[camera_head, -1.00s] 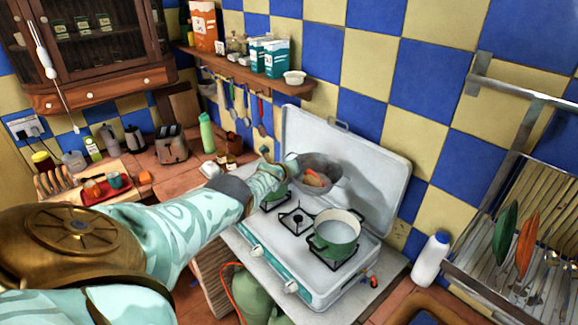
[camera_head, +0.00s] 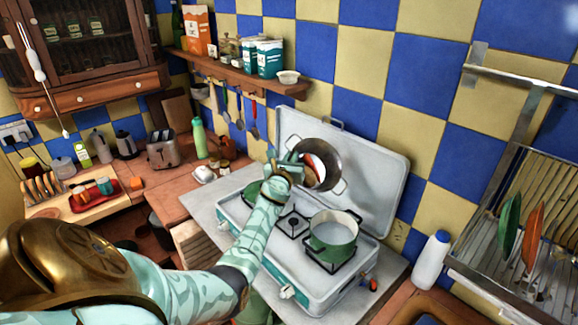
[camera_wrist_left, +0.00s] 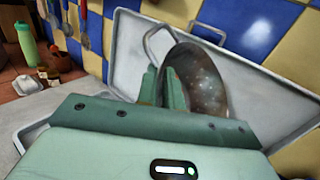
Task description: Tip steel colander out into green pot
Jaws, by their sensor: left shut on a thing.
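The steel colander (camera_head: 334,160) is held in the air above the back of the camping stove and is tilted steeply, its opening facing left and toward me. Something orange-red and white (camera_head: 315,169) shows inside it. My left gripper (camera_head: 293,172) is shut on the colander at its left side. In the left wrist view the gripper's fingers (camera_wrist_left: 164,90) meet the colander's edge, and the dark, speckled bowl (camera_wrist_left: 200,82) rises behind them. The green pot (camera_head: 332,246) stands upright on the front right burner, to the lower right of the colander. My right gripper is not in view.
The stove's raised lid (camera_head: 375,178) stands close behind the colander. Another green vessel (camera_head: 252,190) sits on the left burner, partly behind my arm. The middle burner (camera_head: 294,225) is bare. A white bottle (camera_head: 431,262) and a dish rack (camera_head: 535,200) stand at right.

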